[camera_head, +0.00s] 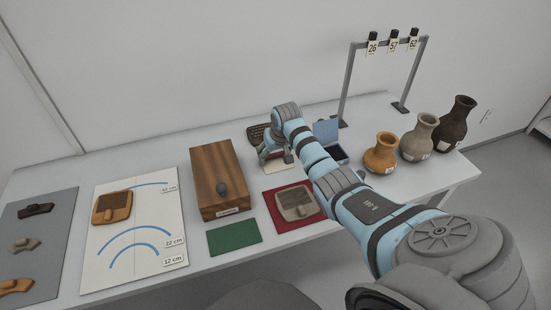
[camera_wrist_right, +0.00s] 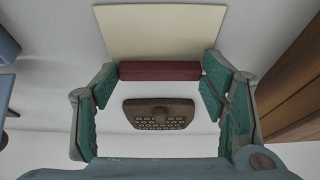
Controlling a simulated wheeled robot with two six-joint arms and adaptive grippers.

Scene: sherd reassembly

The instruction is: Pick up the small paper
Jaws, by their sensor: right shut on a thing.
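The cream paper (camera_wrist_right: 160,30) shows at the top of the right wrist view as a flat pale rectangle. A dark red bar (camera_wrist_right: 160,71) lies along its near edge; I cannot tell whether the two are joined. My right gripper (camera_wrist_right: 160,84) has its green-padded fingers at both ends of this bar and is shut on it. In the head view the right gripper (camera_head: 273,152) is over the back of the table, and a pale bit of the paper (camera_head: 288,158) shows beside it. My left gripper is not in view.
A dark patterned sherd (camera_wrist_right: 158,114) lies behind the gripper. A wooden box (camera_head: 217,178) stands close on the left, an open blue case (camera_head: 327,132) on the right. A red mat (camera_head: 273,208) with a sherd and a green mat (camera_head: 233,236) lie in front. Several vases (camera_head: 381,153) stand right.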

